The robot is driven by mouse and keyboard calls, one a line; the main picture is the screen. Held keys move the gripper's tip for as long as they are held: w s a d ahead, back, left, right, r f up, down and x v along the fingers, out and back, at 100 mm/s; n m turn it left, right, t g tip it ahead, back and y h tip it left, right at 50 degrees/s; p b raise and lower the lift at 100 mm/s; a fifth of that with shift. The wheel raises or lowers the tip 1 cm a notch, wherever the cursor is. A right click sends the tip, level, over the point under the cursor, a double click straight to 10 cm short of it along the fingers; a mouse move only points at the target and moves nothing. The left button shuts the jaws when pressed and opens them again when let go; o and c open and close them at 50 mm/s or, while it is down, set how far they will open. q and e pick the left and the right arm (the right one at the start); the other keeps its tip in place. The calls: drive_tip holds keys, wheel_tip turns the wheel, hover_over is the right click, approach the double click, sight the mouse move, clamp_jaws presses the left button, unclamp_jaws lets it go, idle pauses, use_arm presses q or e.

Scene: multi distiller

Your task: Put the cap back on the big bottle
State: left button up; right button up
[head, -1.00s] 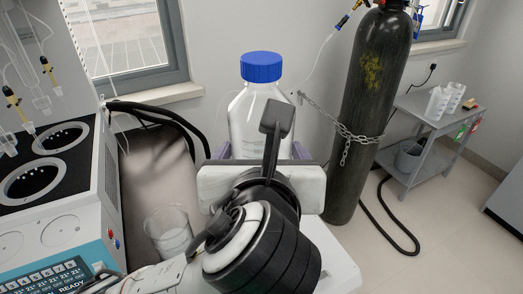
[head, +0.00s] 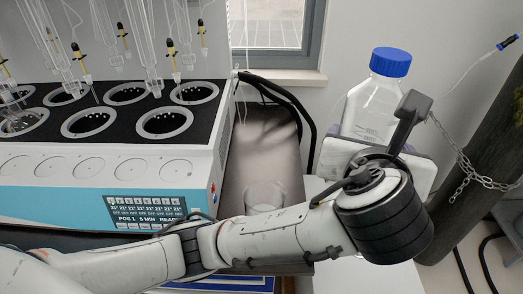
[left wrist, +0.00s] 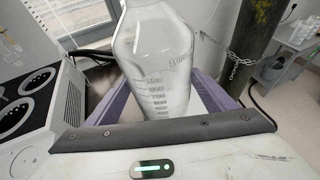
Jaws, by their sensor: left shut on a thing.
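The big clear bottle (head: 374,110) with printed white graduations shows at the right of the head view. The blue cap (head: 391,61) sits on top of its neck. My left gripper (left wrist: 160,95) is shut on the bottle body, with one purple finger on each side in the left wrist view. The bottle body (left wrist: 158,65) fills the middle of that view, and its neck and cap are cut off at the top. In the head view my wrist hides the lower bottle. My right gripper is not in view.
The distiller (head: 110,150) with several round wells and glass tubes stands at the left. A clear beaker (head: 265,195) stands on the grey surface beside it. A dark gas cylinder (head: 480,145) with a chain (head: 470,170) stands right of the bottle. A window is behind.

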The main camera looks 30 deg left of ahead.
use_arm(q)
drive_tip(key=w+a+f+n+g+y, duration=0.1)
drive_tip(key=w+a+f+n+y, duration=0.1)
drive_tip(key=w+a, duration=0.4)
drive_tip(key=w+a+f+n+y+b, duration=0.1)
drive_tip(key=w+a+f, duration=0.4)
drive_tip(key=a, duration=0.9)
drive_tip(key=w+a+f+n+g+y, duration=0.1)
drive_tip(key=w+a+f+n+y, duration=0.2)
drive_tip(key=w+a, duration=0.4)
drive_tip(key=a, duration=0.3)
drive_tip(key=shift+w+a+f+g+y, duration=0.15)
drive_tip(key=shift+w+a+g+y, duration=0.1)
drive_tip(key=shift+w+g+y, duration=0.1)
wheel_tip(320, 180, down, 6)
drive_tip(key=b, duration=0.1)
drive_tip(key=shift+f, duration=0.2)
drive_tip(key=shift+f, duration=1.85)
